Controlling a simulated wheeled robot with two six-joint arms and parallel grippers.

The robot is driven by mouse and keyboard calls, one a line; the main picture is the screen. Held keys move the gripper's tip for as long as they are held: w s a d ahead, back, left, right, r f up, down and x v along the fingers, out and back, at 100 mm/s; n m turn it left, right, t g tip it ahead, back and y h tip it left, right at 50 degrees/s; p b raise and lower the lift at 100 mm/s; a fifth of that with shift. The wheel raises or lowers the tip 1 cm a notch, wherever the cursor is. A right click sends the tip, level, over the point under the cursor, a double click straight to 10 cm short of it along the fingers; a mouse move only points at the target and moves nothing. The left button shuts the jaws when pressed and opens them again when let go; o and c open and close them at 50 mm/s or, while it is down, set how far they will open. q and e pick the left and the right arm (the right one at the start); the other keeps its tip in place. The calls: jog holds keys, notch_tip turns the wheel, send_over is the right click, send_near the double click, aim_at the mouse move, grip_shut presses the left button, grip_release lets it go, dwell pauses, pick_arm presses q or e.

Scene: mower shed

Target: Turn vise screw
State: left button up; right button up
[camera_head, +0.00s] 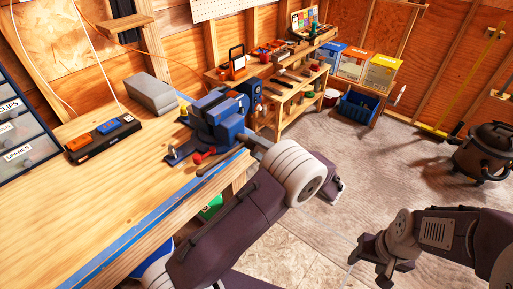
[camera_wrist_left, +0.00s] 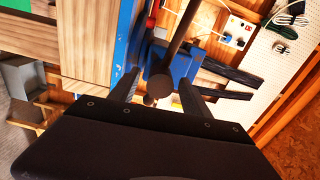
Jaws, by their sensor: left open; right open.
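The blue vise (camera_head: 222,115) is mounted at the front edge of the wooden workbench, and its blue body also shows in the left wrist view (camera_wrist_left: 185,62). A dark handle bar (camera_head: 218,162) runs by its front and crosses the upper middle of the left wrist view (camera_wrist_left: 183,28). The round dark end of the vise screw (camera_wrist_left: 160,87) faces the left wrist camera. My left gripper (camera_wrist_left: 160,80) is open, with a finger on either side of the screw end; contact cannot be told. Its wrist largely hides it in the head view. My right gripper (camera_head: 368,262) is open and empty, low above the floor.
Labelled drawers (camera_head: 22,130) stand at left. Shelves and bins line the back; a shop vacuum (camera_head: 485,152) stands at right. The middle floor is clear.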

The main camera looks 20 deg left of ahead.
pick_arm(q)
jog(key=b+v, duration=0.1)
jog(key=v, duration=0.7)
jog(key=shift+d, duration=0.35)
jog(key=shift+s, duration=0.15)
